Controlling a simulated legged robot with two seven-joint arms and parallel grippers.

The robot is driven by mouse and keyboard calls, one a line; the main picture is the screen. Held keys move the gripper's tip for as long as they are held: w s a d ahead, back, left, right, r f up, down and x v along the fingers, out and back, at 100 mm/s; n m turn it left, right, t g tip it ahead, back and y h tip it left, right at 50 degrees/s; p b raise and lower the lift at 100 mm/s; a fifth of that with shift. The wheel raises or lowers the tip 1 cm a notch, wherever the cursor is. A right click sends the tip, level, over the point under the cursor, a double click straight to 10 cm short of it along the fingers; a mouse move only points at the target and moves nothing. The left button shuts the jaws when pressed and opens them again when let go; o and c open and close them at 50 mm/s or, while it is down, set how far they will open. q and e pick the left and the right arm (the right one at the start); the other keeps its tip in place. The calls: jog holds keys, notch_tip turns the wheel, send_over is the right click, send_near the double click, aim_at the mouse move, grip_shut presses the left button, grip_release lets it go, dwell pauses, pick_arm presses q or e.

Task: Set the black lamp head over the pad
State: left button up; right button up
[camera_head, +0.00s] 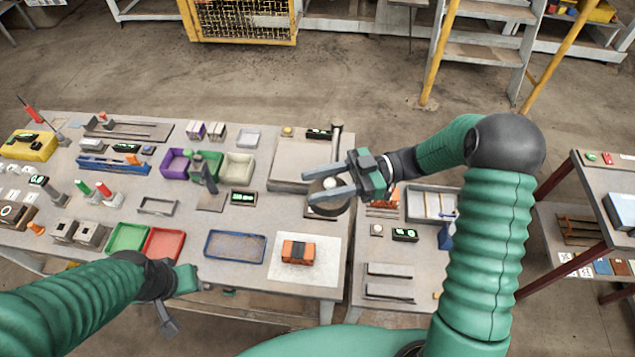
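The black lamp head (328,205) is a dark round disc at the right end of the back table, beside a pale post (336,138). A small white round part (330,183) shows at its top. My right gripper (307,187) is over the lamp head with its fingers apart, one on each side of the white part; a finger hides some of the disc. The pale pad (326,285) lies at the table's front right, with an orange-and-black brick (298,252) on it. My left gripper (184,308) is low at the table's front edge, away from both; its finger gap is unclear.
A blue tray (208,254) is left of the pad, with green (113,247) and red (148,252) trays further left. A large flat grey block (285,178) lies left of my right gripper. A second table with small items adjoins on the right.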

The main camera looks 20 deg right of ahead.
jog(key=shift+d+f, duration=0.1)
jog(key=shift+d, duration=0.1)
jog(key=d+b, duration=0.5)
jog(key=d, duration=1.2)
jog(key=shift+w, duration=0.15)
jog(key=shift+a, duration=0.25)
